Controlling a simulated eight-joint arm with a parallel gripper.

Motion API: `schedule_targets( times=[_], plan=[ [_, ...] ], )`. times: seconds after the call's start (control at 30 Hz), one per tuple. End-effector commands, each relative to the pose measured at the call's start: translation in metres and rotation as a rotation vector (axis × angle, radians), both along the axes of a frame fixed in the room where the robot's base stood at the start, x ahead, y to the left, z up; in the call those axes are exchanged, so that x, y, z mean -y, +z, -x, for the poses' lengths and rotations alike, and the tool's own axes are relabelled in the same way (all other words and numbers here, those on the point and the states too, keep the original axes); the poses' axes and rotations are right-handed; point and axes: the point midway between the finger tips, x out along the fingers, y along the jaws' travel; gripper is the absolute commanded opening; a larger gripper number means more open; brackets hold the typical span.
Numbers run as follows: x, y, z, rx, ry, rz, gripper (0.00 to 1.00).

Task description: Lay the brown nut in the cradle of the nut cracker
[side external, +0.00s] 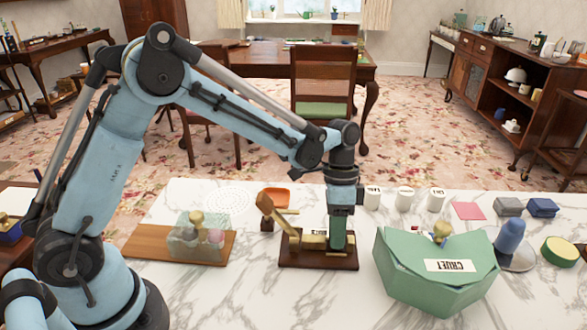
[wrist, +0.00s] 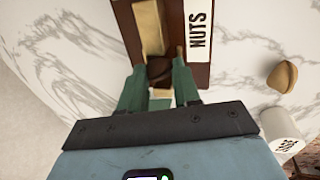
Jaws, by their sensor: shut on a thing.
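The nut cracker (side external: 318,263) is a dark wooden base with brass parts and a raised wooden lever, on the marble table in the side view. In the wrist view its base (wrist: 202,72) carries a white NUTS label and a brass bar (wrist: 150,28). My gripper (side external: 338,248) points down over the base's right part. In the wrist view my gripper (wrist: 159,80) has its green fingers shut on the brown nut (wrist: 160,70), at the end of the brass bar. The nut is hidden in the side view. Whether it touches the cradle cannot be told.
A green CRUET box (side external: 400,275) stands close to the right. A wooden board (side external: 150,242) with a clear container (side external: 198,236) lies to the left. White cups (side external: 404,200) stand behind. In the wrist view, a tan rounded object (wrist: 283,77) sits beside a white labelled cup (wrist: 283,132).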

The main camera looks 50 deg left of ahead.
Motion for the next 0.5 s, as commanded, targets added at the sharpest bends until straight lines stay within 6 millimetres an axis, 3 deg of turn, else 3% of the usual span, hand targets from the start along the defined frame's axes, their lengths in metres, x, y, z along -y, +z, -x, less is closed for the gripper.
schedule_targets(
  times=[0.07, 0.1, 0.27, 0.5],
  plan=[
    [0.0, -0.0022, -0.0001, 0.0, 0.0, 0.0, 0.04],
    [0.0001, -0.0028, -0.0001, 0.0, 0.0, 0.0, 0.33],
    [-0.0003, -0.0027, -0.0005, 0.002, 0.001, -0.001, 0.58],
    [-0.0021, -0.0033, -0.0019, 0.006, 0.003, -0.005, 0.58]
  ],
)
